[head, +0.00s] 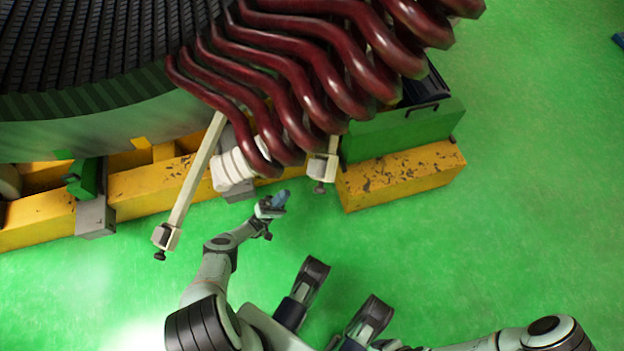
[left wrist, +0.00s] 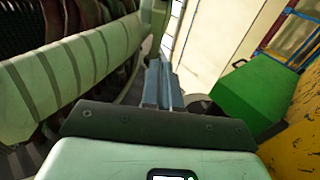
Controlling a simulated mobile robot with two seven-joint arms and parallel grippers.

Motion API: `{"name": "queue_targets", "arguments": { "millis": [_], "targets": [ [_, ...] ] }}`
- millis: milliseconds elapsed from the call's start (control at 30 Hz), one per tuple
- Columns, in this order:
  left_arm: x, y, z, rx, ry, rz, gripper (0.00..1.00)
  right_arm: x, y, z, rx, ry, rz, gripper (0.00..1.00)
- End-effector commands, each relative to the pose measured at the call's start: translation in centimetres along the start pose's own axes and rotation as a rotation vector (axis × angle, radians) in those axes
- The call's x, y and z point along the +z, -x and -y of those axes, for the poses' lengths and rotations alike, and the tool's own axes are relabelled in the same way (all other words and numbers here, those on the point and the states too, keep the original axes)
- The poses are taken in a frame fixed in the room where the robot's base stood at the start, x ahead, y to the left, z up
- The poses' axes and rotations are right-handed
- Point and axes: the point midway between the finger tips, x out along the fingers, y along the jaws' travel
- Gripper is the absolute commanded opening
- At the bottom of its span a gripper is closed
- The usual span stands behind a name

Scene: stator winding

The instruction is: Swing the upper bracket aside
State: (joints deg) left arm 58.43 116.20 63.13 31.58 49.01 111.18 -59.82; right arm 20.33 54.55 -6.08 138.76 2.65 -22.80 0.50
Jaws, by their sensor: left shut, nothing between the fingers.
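One cream bracket bar (head: 195,180) sticks out from the stator toward the lower left, with a clamp and dark knob at its end. A second cream bracket (head: 323,170) with a dark knob stands below the dark red coils, mostly hidden by them. I cannot tell which one is the upper bracket. My left gripper (head: 281,199) is shut and empty, between the two brackets and just below the white wrapped coil part (head: 234,168). In the left wrist view its blue-grey fingers (left wrist: 162,84) are together, touching nothing visible. My right gripper is out of view.
Dark red coils (head: 290,85) overhang the area from the stator (head: 90,110). A yellow beam (head: 400,175) and a green box (head: 405,132) stand to the right; the box also shows in the left wrist view (left wrist: 250,95). The green floor (head: 520,220) is clear on the right.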

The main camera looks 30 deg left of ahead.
Motion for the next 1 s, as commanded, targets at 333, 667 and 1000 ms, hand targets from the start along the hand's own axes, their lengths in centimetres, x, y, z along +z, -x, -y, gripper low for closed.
{"name": "queue_targets", "arguments": {
  "millis": [333, 667, 1000],
  "targets": [
    [0.1, -4.1, -0.1, 0.002, 0.005, 0.005, 0.0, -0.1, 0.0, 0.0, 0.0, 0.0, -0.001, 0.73],
    [0.7, -10.1, 0.0, 0.0, 0.007, 0.004, 0.0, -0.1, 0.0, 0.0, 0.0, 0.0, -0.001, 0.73],
    [2.8, -12.2, 0.0, -0.002, 0.003, 0.004, 0.0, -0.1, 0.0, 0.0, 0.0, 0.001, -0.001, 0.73]
  ]
}}
